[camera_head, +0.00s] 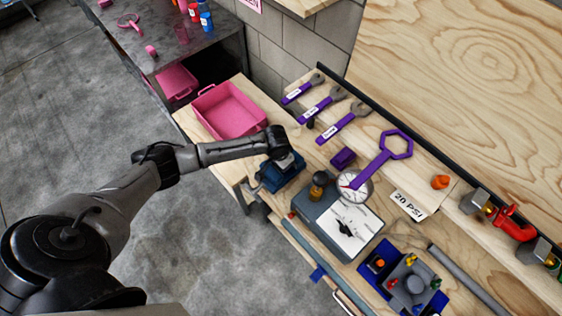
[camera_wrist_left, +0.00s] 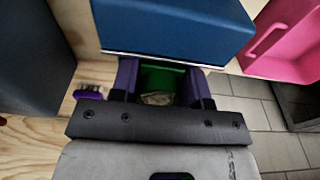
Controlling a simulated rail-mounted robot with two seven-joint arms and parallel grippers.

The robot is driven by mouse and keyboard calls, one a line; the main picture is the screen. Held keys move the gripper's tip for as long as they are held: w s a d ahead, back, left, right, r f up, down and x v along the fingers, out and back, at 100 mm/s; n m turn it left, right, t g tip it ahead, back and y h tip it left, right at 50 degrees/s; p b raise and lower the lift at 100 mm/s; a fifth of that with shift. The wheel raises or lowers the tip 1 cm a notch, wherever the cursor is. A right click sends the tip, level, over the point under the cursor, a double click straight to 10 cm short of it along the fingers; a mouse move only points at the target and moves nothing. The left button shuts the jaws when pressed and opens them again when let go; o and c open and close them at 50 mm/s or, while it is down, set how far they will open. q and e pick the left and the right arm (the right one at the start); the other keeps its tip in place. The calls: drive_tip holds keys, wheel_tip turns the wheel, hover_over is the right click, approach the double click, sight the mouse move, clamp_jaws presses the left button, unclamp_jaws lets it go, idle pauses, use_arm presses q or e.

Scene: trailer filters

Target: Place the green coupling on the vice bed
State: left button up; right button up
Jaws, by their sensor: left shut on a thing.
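A green coupling (camera_wrist_left: 162,76) sits between the purple fingers of my left gripper (camera_wrist_left: 160,88) in the left wrist view. The gripper is shut on it. A blue vice block (camera_wrist_left: 175,25) is just beyond the fingertips there. In the head view the blue vice (camera_head: 283,177) stands at the front edge of the wooden bench, and my left gripper (camera_head: 284,160) is over it. The coupling is hidden behind my wrist in that view. I cannot tell whether the coupling touches the vice bed. My right gripper is not in view.
A pink tray (camera_head: 228,110) lies left of the vice. A gauge unit (camera_head: 338,215) stands close on its right. Purple wrenches (camera_head: 318,103) and a purple block (camera_head: 343,158) lie behind. A blue tray (camera_head: 404,275) with fittings is farther right.

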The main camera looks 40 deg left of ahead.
use_arm(q)
drive_tip(key=shift+f, duration=0.15)
drive_tip(key=o, duration=1)
